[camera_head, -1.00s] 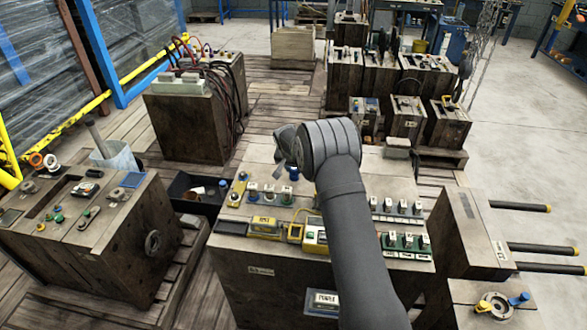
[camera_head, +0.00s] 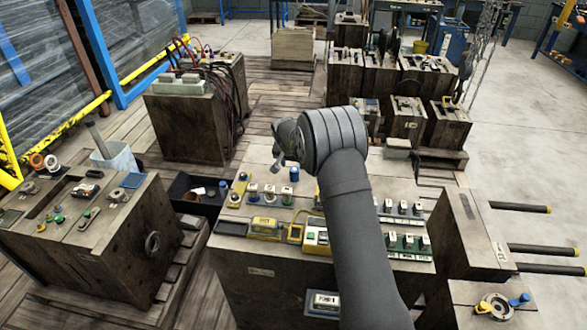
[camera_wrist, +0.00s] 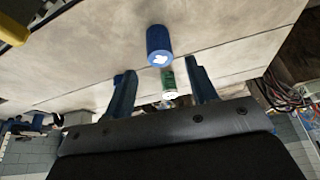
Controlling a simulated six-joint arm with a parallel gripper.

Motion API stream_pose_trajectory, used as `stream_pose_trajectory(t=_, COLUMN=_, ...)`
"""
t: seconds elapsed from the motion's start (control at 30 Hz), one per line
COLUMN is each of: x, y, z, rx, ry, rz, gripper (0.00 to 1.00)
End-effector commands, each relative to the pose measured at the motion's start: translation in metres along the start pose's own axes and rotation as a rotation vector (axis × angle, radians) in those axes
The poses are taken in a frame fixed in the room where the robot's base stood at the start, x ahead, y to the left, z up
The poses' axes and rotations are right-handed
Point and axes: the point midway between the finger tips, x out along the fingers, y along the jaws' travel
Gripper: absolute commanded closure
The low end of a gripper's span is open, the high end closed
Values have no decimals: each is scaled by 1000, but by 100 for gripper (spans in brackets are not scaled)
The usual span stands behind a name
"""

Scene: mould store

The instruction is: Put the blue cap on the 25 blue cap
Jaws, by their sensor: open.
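A blue cap-like cylinder (camera_head: 294,174) stands on the middle wooden block (camera_head: 300,273), just below my gripper (camera_head: 280,148) in the head view. A second blue-topped piece (camera_head: 286,197) stands nearer in a row of small fittings. In the wrist view a blue cylinder (camera_wrist: 159,42) with a white mark on its end shows beyond the fingertips. My gripper (camera_wrist: 159,72) is open with its blue fingers apart. A small green and white piece (camera_wrist: 167,76) shows between the fingers in that view; it appears beyond them. I cannot read a number 25 on any piece.
A yellow box (camera_head: 264,227) and green-based switches (camera_head: 407,242) line the block's near edge. A dark bin (camera_head: 196,192) is to its left. Another wooden block (camera_head: 100,230) with fittings is at far left. The block top behind the fittings is fairly clear.

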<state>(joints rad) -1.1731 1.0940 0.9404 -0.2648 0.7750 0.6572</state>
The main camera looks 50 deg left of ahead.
Motion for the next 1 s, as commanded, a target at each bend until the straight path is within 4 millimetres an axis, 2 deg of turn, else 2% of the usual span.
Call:
stream_pose_trajectory(t=0.03, x=-13, y=-1, z=-1, rx=0, ry=3, rz=-2, gripper=48)
stream_pose_trajectory(t=0.2, x=-44, y=0, z=0, rx=1, ry=1, rz=-1, gripper=48)
stream_pose_trajectory(t=0.4, x=-69, y=0, z=0, rx=1, ry=0, rz=1, gripper=48)
stream_pose_trajectory(t=0.63, x=-76, y=0, z=0, rx=0, ry=-1, rz=1, gripper=48)
stream_pose_trajectory(t=1.0, x=-69, y=0, z=0, rx=0, ry=-1, rz=1, gripper=48)
